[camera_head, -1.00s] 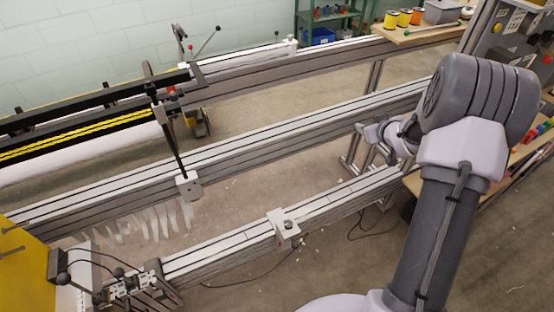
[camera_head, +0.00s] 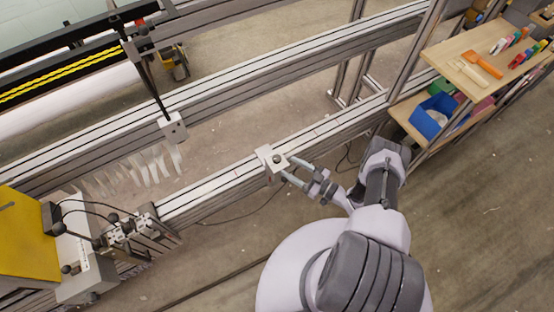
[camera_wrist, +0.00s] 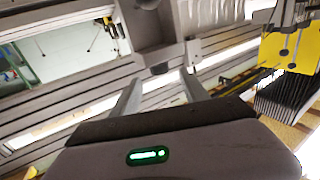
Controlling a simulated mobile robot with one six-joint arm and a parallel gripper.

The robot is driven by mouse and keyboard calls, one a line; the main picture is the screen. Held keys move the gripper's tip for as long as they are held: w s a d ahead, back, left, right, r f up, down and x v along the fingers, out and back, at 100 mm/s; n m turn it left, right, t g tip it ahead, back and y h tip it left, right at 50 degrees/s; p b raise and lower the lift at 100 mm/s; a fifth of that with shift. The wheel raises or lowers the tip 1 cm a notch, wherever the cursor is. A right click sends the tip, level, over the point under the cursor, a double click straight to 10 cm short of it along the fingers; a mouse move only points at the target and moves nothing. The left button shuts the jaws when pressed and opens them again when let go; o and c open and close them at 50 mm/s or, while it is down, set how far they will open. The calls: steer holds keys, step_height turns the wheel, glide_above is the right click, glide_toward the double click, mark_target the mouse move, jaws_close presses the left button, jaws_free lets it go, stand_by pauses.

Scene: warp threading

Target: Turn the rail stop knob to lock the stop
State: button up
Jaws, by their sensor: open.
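The rail stop (camera_head: 263,152) is a light grey block on the front rail, with a dark round knob (camera_head: 277,160) on it. My gripper (camera_head: 287,168) is open, its two fingers reaching from the right to the knob side of the block. In the wrist view the fingertips of my gripper (camera_wrist: 162,73) are apart. A small dark round shape, likely the knob (camera_wrist: 158,68), shows between them. A grey block, likely the stop (camera_wrist: 148,28), is beyond. I cannot tell whether either finger touches the knob.
The front rail (camera_head: 215,187) runs to a clamp assembly (camera_head: 130,232) and a yellow housing (camera_head: 22,235) at left. A second rail carries another block (camera_head: 172,127) with a dark rod. Wooden shelves with a blue bin (camera_head: 437,115) stand at right. Floor before the rail is clear.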

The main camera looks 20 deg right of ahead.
mark_target(281, 161)
steer(key=b+x, duration=0.1)
steer(key=x, duration=0.6)
jaws_close()
